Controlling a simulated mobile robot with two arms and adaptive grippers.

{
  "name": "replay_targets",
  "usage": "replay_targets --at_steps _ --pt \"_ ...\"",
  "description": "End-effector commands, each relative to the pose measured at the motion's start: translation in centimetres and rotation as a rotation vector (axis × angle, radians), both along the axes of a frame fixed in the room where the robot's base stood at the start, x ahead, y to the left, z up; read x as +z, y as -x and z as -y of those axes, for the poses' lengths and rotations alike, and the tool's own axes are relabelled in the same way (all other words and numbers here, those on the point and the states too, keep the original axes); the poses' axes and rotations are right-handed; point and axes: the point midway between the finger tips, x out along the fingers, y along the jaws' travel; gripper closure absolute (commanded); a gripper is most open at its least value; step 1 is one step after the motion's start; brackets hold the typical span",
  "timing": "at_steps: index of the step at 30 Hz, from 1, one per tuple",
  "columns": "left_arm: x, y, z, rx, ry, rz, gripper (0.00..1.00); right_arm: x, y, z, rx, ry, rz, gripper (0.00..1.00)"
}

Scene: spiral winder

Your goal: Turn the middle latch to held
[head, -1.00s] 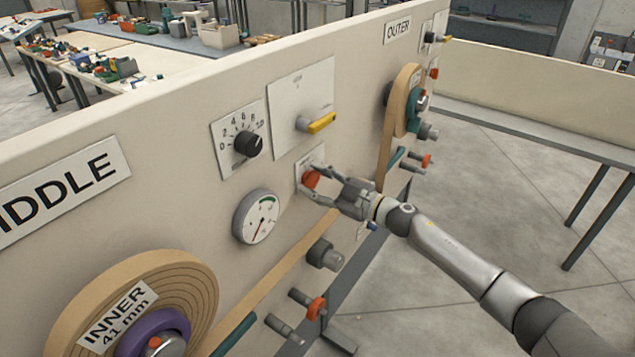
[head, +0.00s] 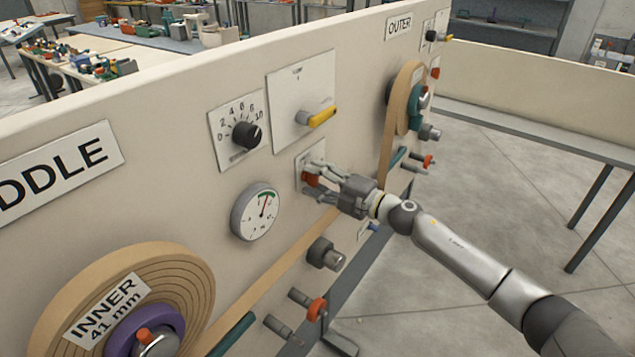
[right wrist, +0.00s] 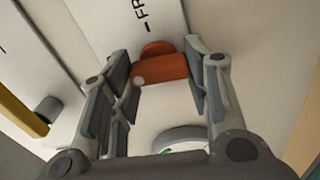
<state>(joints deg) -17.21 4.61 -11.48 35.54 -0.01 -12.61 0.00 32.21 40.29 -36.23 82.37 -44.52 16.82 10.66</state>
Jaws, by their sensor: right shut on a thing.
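The middle latch is a small orange-red handle (head: 310,180) on a pale plate (head: 307,157) on the slanted panel, below a yellow lever. My right gripper (head: 316,184) reaches it from the right and is shut on it. In the right wrist view the latch (right wrist: 160,66) sits between the two fingers, in front of a label starting "FR". Its rounded top and flat front show; the fingers partly cover its sides. My left gripper is not in view.
A gauge (head: 256,212) is left of and below the latch. The yellow lever (head: 318,117) and a black dial knob (head: 246,135) are above. A tan reel marked INNER (head: 60,290) and several pegs stick out lower down. Open floor lies right of the panel.

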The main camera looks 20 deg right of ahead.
Motion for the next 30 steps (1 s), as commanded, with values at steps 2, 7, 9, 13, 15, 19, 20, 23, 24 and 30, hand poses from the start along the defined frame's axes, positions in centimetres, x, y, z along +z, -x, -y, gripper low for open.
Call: replay_targets --at_steps 2,7,9,13,15,19,20,23,24,30 --pt "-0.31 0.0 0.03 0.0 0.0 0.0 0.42 -0.16 0.01 -0.03 0.001 0.031 0.023 0.79" --pt "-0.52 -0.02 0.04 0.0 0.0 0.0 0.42 -0.14 0.01 -0.01 0.0 0.079 0.061 0.79" --pt "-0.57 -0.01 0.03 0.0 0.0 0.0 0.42 -0.14 0.01 -0.01 0.0 0.091 0.069 0.79" --pt "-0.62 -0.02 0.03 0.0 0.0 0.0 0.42 -0.13 0.01 -0.01 0.0 0.104 0.08 0.79" --pt "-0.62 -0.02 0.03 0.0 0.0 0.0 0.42 -0.12 0.02 -0.01 0.0 0.108 0.083 0.79" --pt "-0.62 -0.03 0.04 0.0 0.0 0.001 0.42 -0.12 0.02 -0.01 0.0 0.11 0.083 0.79" --pt "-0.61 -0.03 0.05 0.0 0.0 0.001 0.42 -0.12 0.02 -0.01 0.0 0.11 0.083 0.79" --pt "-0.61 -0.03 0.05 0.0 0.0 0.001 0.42 -0.13 0.02 -0.01 0.001 0.11 0.083 0.79" --pt "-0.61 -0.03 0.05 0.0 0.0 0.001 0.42 -0.13 0.02 -0.01 0.001 0.11 0.083 0.79" --pt "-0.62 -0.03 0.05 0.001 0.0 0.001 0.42 -0.13 0.02 -0.01 0.001 0.108 0.082 0.35"
